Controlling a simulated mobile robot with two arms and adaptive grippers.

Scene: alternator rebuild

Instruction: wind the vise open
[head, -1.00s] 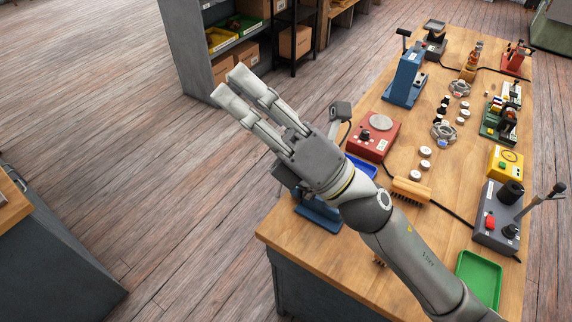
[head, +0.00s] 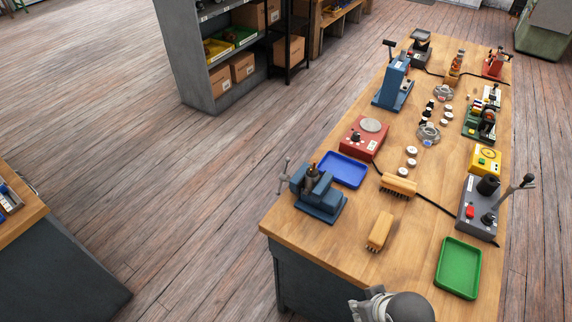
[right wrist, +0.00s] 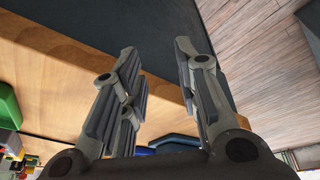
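The blue vise (head: 320,196) stands at the near left corner of the workbench. Its grey handle (head: 284,176) sticks out on the left side. A small copper-coloured part with a dark top (head: 312,170) shows at its jaws; I cannot tell how tightly it sits. My right gripper (right wrist: 156,50) is open and empty in the right wrist view, with the bench edge and dark bench side behind its fingers. In the head view only a piece of my right arm (head: 395,306) shows at the bottom edge, apart from the vise. My left gripper is not in view.
A blue tray (head: 343,169) lies right behind the vise. Two brushes (head: 380,231) and a green tray (head: 459,268) lie to its right.

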